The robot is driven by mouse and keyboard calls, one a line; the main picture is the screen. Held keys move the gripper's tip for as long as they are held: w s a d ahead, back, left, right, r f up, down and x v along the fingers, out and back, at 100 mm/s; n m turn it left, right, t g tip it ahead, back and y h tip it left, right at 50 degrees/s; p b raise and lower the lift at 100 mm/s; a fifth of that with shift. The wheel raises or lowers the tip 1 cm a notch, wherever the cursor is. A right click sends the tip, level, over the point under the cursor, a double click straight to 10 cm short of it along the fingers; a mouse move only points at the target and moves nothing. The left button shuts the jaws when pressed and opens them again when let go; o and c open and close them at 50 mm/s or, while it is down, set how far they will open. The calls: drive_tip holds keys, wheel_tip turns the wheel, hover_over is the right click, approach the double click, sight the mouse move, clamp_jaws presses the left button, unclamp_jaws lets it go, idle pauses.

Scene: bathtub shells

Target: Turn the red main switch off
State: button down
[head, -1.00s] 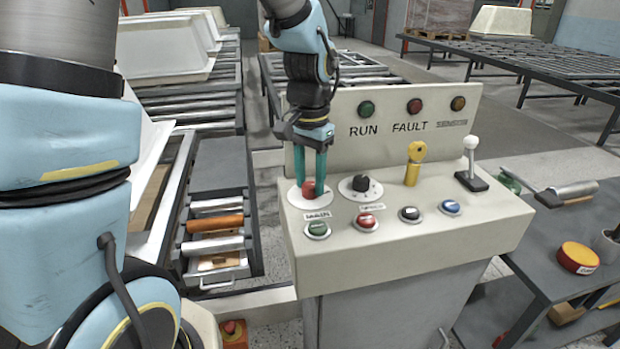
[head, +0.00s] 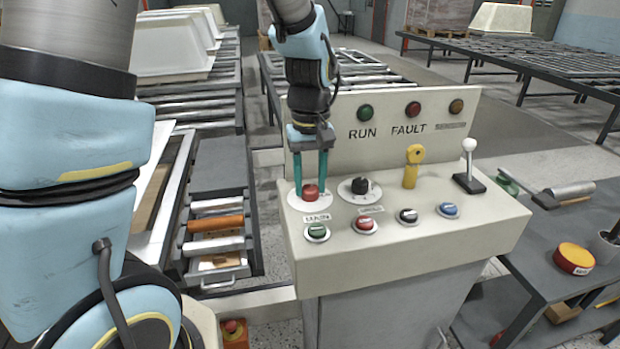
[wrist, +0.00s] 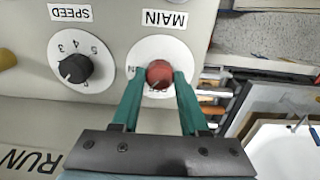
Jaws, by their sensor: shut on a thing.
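The red main switch (head: 310,192) is a round knob on a white disc at the left of the console top, above the label MAIN. In the wrist view the red knob (wrist: 159,74) sits between the tips of my green fingers, with the MAIN label (wrist: 165,19) beyond it. My gripper (head: 311,186) points down from above and is shut on the knob. The fingers and the knob hide most of the lettering on the disc, so I cannot read the knob's setting.
The black speed knob (head: 360,187) stands close to the right. A yellow key-like handle (head: 411,167) and a white-topped lever (head: 469,165) rise further right. Several push buttons line the front. The upright RUN and FAULT panel (head: 385,110) stands behind.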

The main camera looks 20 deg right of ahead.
sight(310, 188)
drive_tip(key=n+p, duration=0.2)
drive_tip(key=n, duration=0.2)
drive_tip(key=shift+r, duration=0.2)
drive_tip(key=shift+w+f+n+p, duration=0.1)
drive_tip(key=shift+n+p, duration=0.8)
drive_tip(key=shift+n, duration=0.9)
drive_tip(key=shift+c, duration=2.1)
unclamp_jaws()
wheel_tip(310, 188, up, 11)
drive_tip(key=b, duration=0.1)
drive_tip(key=shift+f, duration=0.15)
